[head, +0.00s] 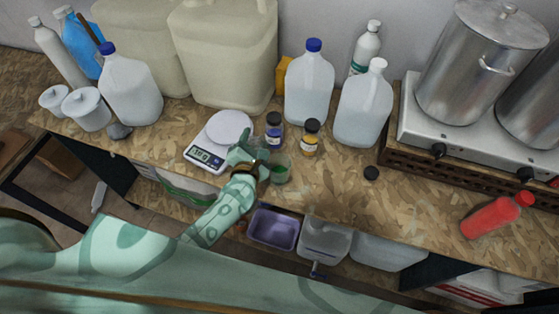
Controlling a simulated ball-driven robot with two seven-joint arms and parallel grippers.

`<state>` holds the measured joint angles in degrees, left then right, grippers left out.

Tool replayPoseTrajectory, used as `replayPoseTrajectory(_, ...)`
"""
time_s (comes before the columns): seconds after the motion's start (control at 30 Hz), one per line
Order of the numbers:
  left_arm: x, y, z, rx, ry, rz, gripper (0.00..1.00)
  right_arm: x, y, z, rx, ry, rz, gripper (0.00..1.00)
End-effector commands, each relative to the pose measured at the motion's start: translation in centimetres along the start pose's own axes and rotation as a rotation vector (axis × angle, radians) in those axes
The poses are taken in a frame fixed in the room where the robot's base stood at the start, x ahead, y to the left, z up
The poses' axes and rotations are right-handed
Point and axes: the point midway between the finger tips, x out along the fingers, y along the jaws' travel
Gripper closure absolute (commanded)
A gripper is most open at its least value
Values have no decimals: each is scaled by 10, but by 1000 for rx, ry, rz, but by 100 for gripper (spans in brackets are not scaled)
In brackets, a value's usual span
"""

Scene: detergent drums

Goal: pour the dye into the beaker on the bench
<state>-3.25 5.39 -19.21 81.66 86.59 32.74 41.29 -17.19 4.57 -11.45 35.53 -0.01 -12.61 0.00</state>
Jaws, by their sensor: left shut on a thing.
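A small clear beaker (277,170) stands on the wooden bench (330,190) near its front edge, with green liquid visible in it. My left gripper (246,151) is just left of the beaker, in front of the scale. It is shut on a small clear dye container (259,145), which looks tilted toward the beaker. The fingers hide much of this container, and I cannot tell how much dye is in it. A loose black cap (371,173) lies on the bench to the right. My right gripper is not in view.
A jar with a blue label (274,134) and a jar with a yellow label (310,140) stand close behind the beaker. A white scale (215,143) is at left. Large jugs line the back. A red bottle (490,218) lies at right; the bench between is mostly clear.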

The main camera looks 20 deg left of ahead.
Motion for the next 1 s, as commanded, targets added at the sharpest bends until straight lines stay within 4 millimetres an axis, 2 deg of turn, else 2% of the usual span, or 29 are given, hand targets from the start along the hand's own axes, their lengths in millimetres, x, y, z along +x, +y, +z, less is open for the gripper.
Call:
replayPoseTrajectory(0.03, -2, 8, 8, -84, -1, -25, 77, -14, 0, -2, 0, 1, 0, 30)
replayPoseTrajectory(0.07, -2, 10, 10, -142, -2, -44, 77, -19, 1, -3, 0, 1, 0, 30)
replayPoseTrajectory(0.1, 2, 3, -4, -200, -1, -61, 77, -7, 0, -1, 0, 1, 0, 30)
replayPoseTrajectory(0.23, 9, -6, -25, -382, -1, -118, 77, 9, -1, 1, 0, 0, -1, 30)
replayPoseTrajectory(0.4, 14, -13, -43, -569, -1, -176, 77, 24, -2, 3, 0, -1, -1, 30)
replayPoseTrajectory(0.5, 15, -9, -44, -662, -2, -205, 77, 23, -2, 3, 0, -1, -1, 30)
replayPoseTrajectory(0.7, 16, -8, -46, -744, -2, -230, 77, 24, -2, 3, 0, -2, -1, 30)
replayPoseTrajectory(1.0, 16, -8, -46, -746, -2, -231, 77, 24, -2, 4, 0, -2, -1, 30)
